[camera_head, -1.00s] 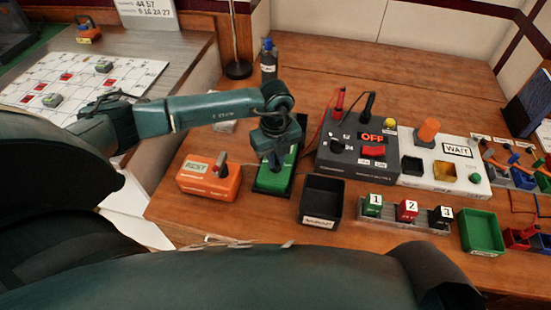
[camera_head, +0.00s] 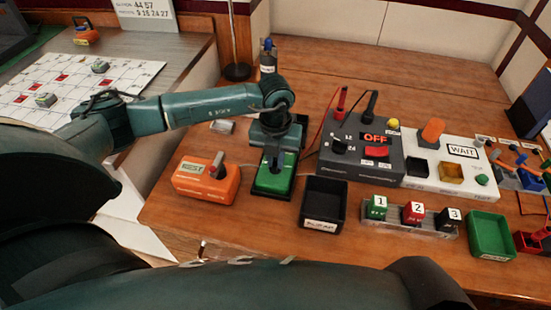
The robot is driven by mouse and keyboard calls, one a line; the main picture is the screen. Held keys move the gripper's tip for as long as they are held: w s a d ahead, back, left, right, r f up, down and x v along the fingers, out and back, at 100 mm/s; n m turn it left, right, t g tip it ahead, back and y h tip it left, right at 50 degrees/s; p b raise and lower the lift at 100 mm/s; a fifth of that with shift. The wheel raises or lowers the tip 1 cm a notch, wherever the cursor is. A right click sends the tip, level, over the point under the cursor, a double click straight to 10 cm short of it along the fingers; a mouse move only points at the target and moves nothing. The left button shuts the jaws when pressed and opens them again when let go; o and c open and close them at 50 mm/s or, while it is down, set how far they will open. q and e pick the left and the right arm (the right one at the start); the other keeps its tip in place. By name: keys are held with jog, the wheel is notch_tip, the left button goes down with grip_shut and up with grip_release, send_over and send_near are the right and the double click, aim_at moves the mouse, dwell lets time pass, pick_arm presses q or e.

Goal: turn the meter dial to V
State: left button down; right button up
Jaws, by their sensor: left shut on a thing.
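The meter is a dark grey box (camera_head: 395,165) with a lit OFF display (camera_head: 375,138) and a red rocker. Its black dial (camera_head: 340,146) sits at its left side; the marks around it are too small to read. My left gripper (camera_head: 274,158) points down over a green box (camera_head: 272,182), left of the meter and apart from the dial. It is shut on what looks like the dark lever of the green box; the fingertips are small and partly hidden by the wrist. My right gripper is not in view.
An orange box marked REST (camera_head: 206,180) stands left. A black bin (camera_head: 324,204), numbered blocks (camera_head: 414,211) and a green bin (camera_head: 490,235) line the front. A white WAIT panel (camera_head: 450,165) adjoins the meter. Red and black probes (camera_head: 341,98) stand behind it.

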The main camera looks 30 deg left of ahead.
aim_at(276, 162)
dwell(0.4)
pick_arm(q)
jog(key=c, duration=1.5)
grip_release()
jog(key=shift+o, duration=0.2)
notch_tip(276, 162, up, 13)
jog(key=shift+r+b, duration=0.15)
jog(key=shift+b, duration=0.25)
jog(key=shift+d, duration=0.1)
